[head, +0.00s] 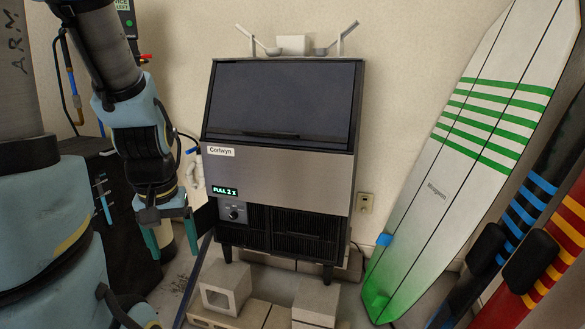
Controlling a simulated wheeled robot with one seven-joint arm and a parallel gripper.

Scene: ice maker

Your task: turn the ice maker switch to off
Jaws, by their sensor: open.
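The ice maker (275,178) stands against the wall in the middle of the head view, a stainless steel cabinet with a dark upper door and black louvred lower grille. Its switch (233,214) is a small round knob on the black panel at lower left, under a green-lettered label. The knob's setting is too small to read. My gripper (173,250) hangs with its fingers pointing down, to the left of the switch and apart from it. Its two teal fingers are spread, with nothing seen between them.
Concrete blocks (224,286) lie on the floor before the ice maker. A white surfboard with green stripes (462,150) leans at the right, beside darker striped boards (524,218). A wall outlet (365,203) is right of the machine. Pipes and a dark cabinet stand behind my arm.

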